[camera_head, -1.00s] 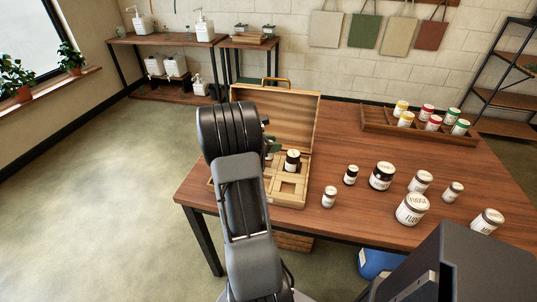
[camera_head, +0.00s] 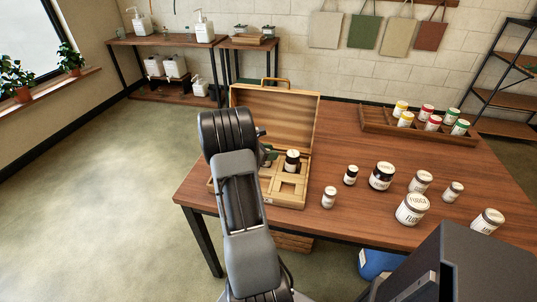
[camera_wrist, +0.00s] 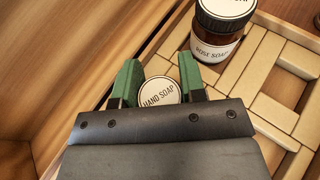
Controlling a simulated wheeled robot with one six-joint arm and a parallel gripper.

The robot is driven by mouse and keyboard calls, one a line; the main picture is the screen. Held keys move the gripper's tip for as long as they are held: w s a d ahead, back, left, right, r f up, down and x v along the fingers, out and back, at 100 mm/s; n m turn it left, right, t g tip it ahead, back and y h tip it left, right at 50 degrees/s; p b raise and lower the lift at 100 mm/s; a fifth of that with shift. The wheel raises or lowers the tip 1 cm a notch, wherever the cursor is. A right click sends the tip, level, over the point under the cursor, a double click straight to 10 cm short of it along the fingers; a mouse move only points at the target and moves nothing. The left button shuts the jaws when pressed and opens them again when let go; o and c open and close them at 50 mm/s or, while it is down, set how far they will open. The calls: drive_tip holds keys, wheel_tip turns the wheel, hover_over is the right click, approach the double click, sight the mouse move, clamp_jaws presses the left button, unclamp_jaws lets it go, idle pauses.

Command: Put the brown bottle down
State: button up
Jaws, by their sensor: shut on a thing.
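My gripper (camera_wrist: 159,70) is shut on a bottle (camera_wrist: 160,92), its green fingers on either side. I see only the round white top label reading "HAND SOAP"; its body is hidden, so I cannot tell its colour. The gripper is over the open wooden case (camera_head: 287,203), beside its lattice of compartments. I cannot tell whether the held bottle touches the case floor. A brown bottle with a black lid, labelled "ROSE SOAP" (camera_wrist: 216,45), stands upright in a compartment to the right of the held one. It also shows in the head view (camera_head: 292,161). My arm hides much of the gripper there.
The case's raised lid (camera_head: 290,112) stands behind the compartments. Several jars, among them a large black-lidded one (camera_head: 382,176), stand on the table (camera_head: 340,222) to the right. A wooden tray (camera_head: 375,122) of coloured jars is at the back right. Some compartments (camera_wrist: 275,85) are empty.

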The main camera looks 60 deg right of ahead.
drive_tip(key=o, duration=1)
drive_tip(key=shift+f, duration=0.1)
drive_tip(key=shift+c, duration=0.2)
drive_tip(key=shift+w+a+r, duration=0.1)
drive_tip(key=shift+a+r, duration=0.05)
drive_tip(key=shift+r, duration=0.15)
drive_tip(key=v, duration=1.1)
drive_tip(key=shift+w+a+r, duration=0.1)
drive_tip(key=shift+w+a, duration=0.05)
drive_tip(key=shift+a, duration=0.2)
drive_tip(key=s+a+r+m+t+y, duration=0.1)
drive_tip(key=s+a+m+t+y, duration=0.1)
drive_tip(key=a, duration=0.9)
drive_tip(key=s+a+r+m+t+y, duration=0.2)
drive_tip(key=a+m+t+y, duration=0.2)
drive_tip(key=a, duration=0.8)
drive_tip(key=s+a+r+m+t+y, duration=0.1)
drive_tip(key=a+m+t+y, duration=0.3)
drive_tip(key=a, duration=0.8)
drive_tip(key=shift+s+a+r+m+y, duration=0.25)
drive_tip(key=shift+s+m+y, duration=0.15)
drive_tip(key=shift+m+y, duration=0.45)
